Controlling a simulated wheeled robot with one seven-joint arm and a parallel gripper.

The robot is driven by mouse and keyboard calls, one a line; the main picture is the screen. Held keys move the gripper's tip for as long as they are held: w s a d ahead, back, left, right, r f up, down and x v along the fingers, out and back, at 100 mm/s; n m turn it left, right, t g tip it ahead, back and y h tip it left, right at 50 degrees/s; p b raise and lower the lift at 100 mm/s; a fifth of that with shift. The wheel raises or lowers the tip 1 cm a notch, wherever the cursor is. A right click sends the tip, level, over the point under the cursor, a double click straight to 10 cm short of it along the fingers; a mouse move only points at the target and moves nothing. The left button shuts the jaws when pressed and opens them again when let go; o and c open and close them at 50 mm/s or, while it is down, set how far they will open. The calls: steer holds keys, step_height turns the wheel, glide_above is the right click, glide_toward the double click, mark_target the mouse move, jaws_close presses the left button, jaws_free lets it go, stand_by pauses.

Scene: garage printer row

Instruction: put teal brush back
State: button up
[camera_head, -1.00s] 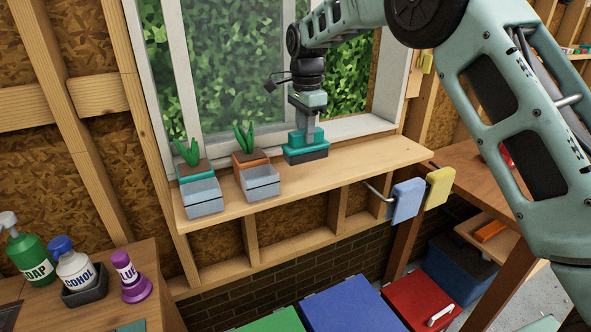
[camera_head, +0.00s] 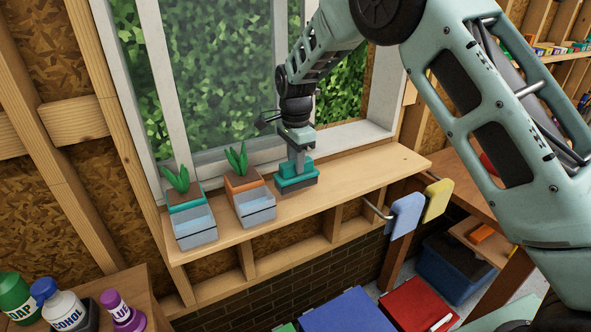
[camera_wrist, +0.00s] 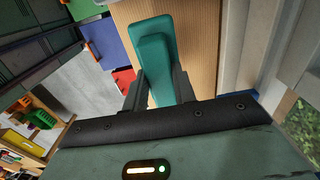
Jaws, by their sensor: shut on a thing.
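The teal brush (camera_head: 297,176) is on the window sill, to the right of the two planters, with its dark bristle side down. I cannot tell whether it rests on the sill or hangs just above it. My gripper (camera_head: 297,160) is above the brush and shut on it. In the wrist view the brush (camera_wrist: 154,50) sits between the two fingers of my gripper (camera_wrist: 153,88), with the wooden sill (camera_wrist: 195,40) beside it.
Two planters (camera_head: 192,222) (camera_head: 254,203) with green plants stand to the left on the sill (camera_head: 345,172). The sill is clear to the right of the brush. Blue (camera_head: 405,216) and yellow (camera_head: 437,199) cloths hang below its right end. Bottles (camera_head: 66,310) stand at lower left.

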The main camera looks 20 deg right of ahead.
steer(key=shift+f+p, duration=0.6)
steer(key=shift+f, duration=1.3)
steer(key=shift+f, duration=0.15)
steer(key=o, duration=1)
